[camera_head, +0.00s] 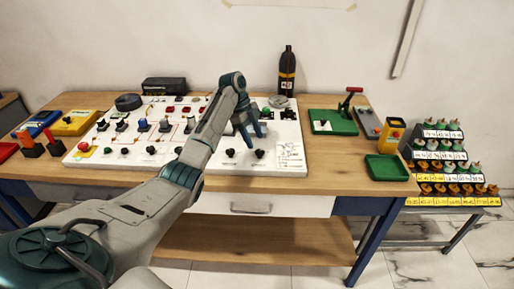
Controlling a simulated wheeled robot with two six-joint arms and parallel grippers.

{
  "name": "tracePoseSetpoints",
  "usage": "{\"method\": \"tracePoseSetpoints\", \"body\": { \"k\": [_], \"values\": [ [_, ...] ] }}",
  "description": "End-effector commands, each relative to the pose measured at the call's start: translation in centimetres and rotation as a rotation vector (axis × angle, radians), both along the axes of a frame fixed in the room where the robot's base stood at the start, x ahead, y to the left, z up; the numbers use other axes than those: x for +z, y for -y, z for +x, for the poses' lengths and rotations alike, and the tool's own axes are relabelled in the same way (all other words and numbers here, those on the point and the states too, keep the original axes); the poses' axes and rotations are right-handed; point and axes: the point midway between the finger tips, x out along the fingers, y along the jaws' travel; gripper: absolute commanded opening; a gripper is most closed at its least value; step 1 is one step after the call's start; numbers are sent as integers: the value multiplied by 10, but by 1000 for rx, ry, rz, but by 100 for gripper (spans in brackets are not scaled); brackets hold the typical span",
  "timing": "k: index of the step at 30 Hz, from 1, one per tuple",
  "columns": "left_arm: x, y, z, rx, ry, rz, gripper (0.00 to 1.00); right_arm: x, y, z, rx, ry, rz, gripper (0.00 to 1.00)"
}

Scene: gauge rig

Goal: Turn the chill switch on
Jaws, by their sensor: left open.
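A white panel (293,148) with several knobs, switches and coloured buttons lies on the wooden workbench. I cannot read its labels, so I cannot tell which switch is the chill switch. My left arm reaches in from the lower left across the panel. My left gripper (252,134) is open and points down over the right part of the panel. Black knobs (259,154) lie just in front of it. The arm and gripper hide part of the panel's middle. I cannot tell whether the fingers touch anything. My right gripper is not in view.
A green box with a red-handled lever (333,122), a green tray (386,168) and a yellow box (391,134) stand to the right. A black bottle (287,72) stands behind. A stepped rack (447,160) is at far right. Yellow (75,123) and blue boxes are at left.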

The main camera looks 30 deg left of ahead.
Motion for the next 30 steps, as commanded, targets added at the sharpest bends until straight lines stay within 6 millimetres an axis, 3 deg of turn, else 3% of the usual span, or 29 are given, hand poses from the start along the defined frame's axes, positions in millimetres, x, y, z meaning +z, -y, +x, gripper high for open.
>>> {"method": "tracePoseSetpoints", "body": {
  "k": [1,5,6,9,30],
  "values": [
    [9,-5,0,1,5,2,52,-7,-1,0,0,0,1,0],
    [37,-16,-1,0,3,1,52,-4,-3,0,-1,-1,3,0],
    [46,-17,-2,0,0,0,52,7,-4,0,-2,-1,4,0],
    [53,-20,-2,0,0,0,52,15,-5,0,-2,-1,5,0],
    [57,-24,-2,-1,0,0,52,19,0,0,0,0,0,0]
  ]
}}
